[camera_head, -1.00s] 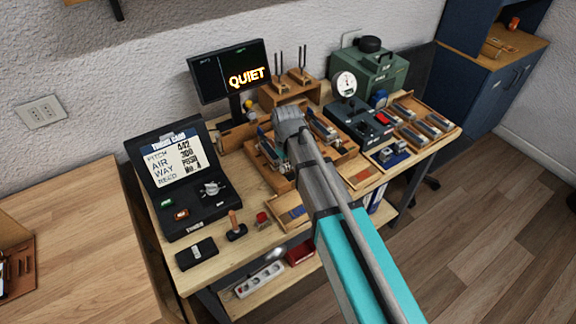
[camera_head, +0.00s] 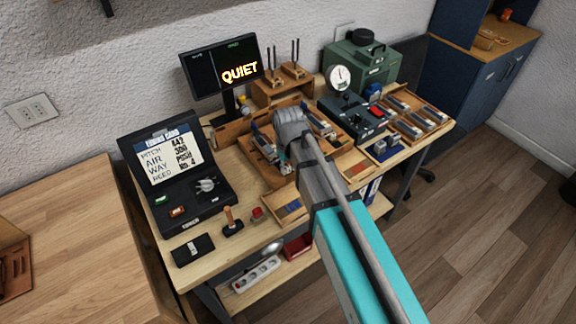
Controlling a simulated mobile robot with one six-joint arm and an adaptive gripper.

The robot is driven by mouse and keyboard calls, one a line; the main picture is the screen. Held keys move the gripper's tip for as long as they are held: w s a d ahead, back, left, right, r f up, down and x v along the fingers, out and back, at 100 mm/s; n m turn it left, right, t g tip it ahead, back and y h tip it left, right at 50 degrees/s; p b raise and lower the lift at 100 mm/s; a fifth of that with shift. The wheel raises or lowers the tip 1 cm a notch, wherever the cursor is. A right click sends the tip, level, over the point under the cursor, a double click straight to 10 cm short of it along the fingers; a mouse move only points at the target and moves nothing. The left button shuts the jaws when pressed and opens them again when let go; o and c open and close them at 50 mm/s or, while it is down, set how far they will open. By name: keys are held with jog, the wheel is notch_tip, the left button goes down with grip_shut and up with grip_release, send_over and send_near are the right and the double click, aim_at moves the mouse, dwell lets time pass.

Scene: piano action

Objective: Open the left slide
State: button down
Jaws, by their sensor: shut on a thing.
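My gripper (camera_head: 284,142) points down over the wooden stand in the middle of the bench, at the end of my grey and teal arm. It is shut on a part at the left side of the stand, seemingly the left slide (camera_head: 263,141), a narrow grey-blue piece beside the fingers. My wrist hides most of the contact and the slide's far end. A similar grey slide (camera_head: 320,122) lies to the right of my wrist on the same stand. How far the left slide is open cannot be told.
A black case with a tuning card (camera_head: 170,165) stands open at left. A screen reading QUIET (camera_head: 222,68) is behind. A round dial (camera_head: 340,77), a green machine (camera_head: 362,65) and a tray of grey blocks (camera_head: 421,115) are at right. A small tray (camera_head: 291,209) lies at the front.

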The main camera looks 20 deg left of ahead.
jog(key=c, duration=0.5)
grip_release()
jog(key=shift+s+d, duration=0.1)
jog(key=shift+s, duration=0.1)
jog(key=shift+w, duration=0.1)
